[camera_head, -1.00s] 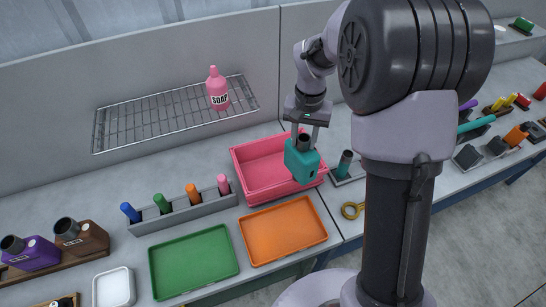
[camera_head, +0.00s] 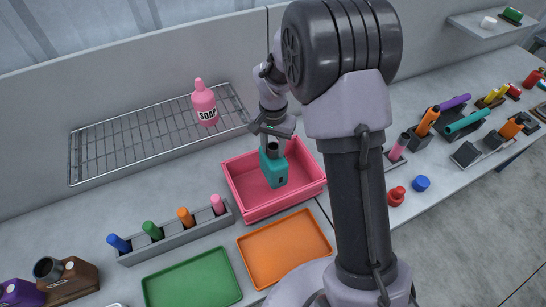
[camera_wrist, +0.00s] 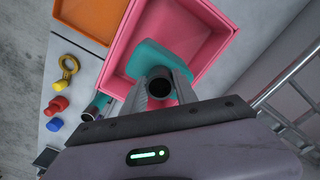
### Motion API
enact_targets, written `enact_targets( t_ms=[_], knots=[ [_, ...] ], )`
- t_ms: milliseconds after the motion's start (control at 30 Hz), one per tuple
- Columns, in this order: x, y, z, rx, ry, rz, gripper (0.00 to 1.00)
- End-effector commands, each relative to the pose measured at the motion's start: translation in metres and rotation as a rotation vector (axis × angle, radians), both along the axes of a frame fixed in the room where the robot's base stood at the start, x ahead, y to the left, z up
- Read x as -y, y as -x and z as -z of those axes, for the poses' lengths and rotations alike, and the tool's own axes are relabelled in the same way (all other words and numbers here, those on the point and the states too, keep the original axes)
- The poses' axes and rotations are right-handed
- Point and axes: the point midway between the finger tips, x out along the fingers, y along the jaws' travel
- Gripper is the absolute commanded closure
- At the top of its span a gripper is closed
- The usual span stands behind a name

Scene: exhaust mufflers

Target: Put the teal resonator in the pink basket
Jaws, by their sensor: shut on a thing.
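The teal resonator (camera_head: 273,172), a boxy body with a dark round pipe on top, is held upright by my gripper (camera_head: 274,148). The gripper is shut on it. The pink basket (camera_head: 233,184) is on the bench, and the resonator is over its inside, within the rim as seen from the head camera. I cannot tell whether it touches the basket floor. In the wrist view the resonator (camera_wrist: 158,62) is between the fingers, with the pink basket (camera_wrist: 205,22) around and behind it.
An orange tray (camera_head: 284,248) and a green tray (camera_head: 193,281) lie in front. A grey rack (camera_head: 176,236) of coloured cylinders stands to the left. A wire shelf (camera_head: 140,135) with a pink soap bottle (camera_head: 205,104) is behind. Red (camera_head: 396,196) and blue (camera_head: 421,183) pieces lie right.

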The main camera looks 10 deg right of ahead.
Motion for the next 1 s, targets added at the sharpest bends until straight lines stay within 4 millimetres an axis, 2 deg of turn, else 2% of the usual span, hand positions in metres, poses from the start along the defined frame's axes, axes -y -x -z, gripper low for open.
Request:
enact_targets(
  t_ms=[200,533,567,667,1000],
  knots=[
    [0.0,0.0,0.033,-0.002,0.0,0.0,1.0],
    [0.0,0.0,0.036,0.0,0.0,-0.001,1.0],
    [0.0,0.0,0.036,-0.001,-0.001,-0.001,0.64],
    [0.0,0.0,0.035,-0.001,-0.001,-0.001,0.44],
    [0.0,0.0,0.03,-0.001,-0.001,-0.001,0.44]
  ],
)
